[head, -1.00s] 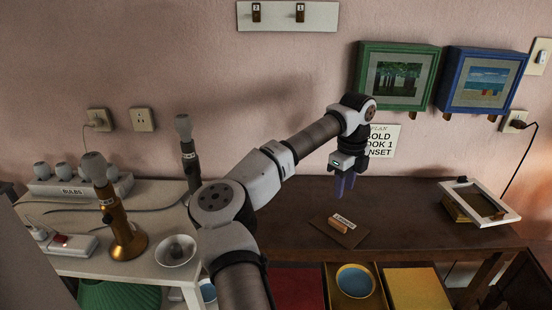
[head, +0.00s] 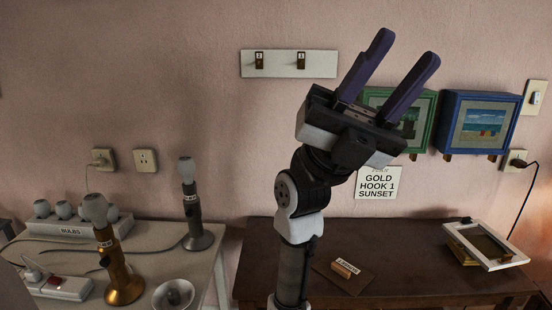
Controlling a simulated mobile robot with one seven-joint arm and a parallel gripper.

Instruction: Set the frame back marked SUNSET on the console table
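A flat brown panel (head: 326,277) lies on the dark console table (head: 270,254). It carries a small orange-brown block (head: 341,272) with a white label (head: 348,267). The label's lettering is too small to read surely, so I cannot confirm that it says SUNSET. My gripper (head: 404,56) points upward, high above the table and well away from the panel. Its two purple fingers are apart with nothing between them. A white-edged frame (head: 509,258) with a gold inner part sits tilted at the table's right end.
A wall card (head: 379,184) reads GOLD HOOK 1 SUNSET. Green (head: 425,140) and blue (head: 447,123) framed pictures hang behind my gripper. A hook board (head: 280,64) is above. Lamps, including a gold one (head: 122,285), and bulbs crowd the left table.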

